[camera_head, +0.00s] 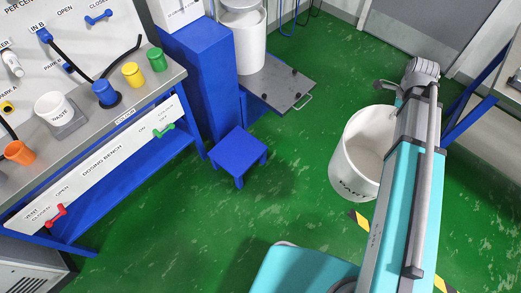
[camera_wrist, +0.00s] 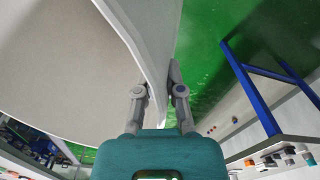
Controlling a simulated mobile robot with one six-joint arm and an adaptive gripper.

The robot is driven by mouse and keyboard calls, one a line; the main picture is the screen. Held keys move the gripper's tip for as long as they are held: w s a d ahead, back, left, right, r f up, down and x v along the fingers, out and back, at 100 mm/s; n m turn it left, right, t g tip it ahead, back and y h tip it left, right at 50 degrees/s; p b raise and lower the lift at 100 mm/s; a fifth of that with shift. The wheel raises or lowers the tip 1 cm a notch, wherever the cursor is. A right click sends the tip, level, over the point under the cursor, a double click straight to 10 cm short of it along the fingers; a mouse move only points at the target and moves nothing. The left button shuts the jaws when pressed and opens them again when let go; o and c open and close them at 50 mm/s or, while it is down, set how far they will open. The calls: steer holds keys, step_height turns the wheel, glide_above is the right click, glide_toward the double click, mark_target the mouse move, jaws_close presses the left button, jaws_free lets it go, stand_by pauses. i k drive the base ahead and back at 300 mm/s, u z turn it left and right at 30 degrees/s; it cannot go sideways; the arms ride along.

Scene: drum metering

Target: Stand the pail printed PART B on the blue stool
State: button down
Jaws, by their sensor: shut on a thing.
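A large white pail (camera_head: 345,160) is at the right in the head view, its open mouth facing up toward the camera. Dark print shows low on its side, but it is too small and cut off to read fully. My gripper (camera_wrist: 158,92) is shut on the pail's rim, with one finger inside and one outside the wall (camera_wrist: 150,40). In the head view my arm hides the pail's right side and most of the gripper. I cannot tell whether the pail is clear of the floor. The blue stool (camera_head: 238,152) stands left of the pail, its top bare.
The dosing bench (camera_head: 100,145) with cups and valves is at the left. A blue cabinet (camera_head: 200,75) and a grey platform (camera_head: 277,82) with a white drum (camera_head: 249,45) stand behind the stool. Green floor (camera_head: 300,130) lies open between stool and pail.

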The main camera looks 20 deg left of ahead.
mark_target(238, 150)
steer(key=z, duration=0.7)
steer(key=i, duration=0.15)
steer(key=u, duration=2.55)
steer(key=i, duration=1)
steer(key=z, duration=0.1)
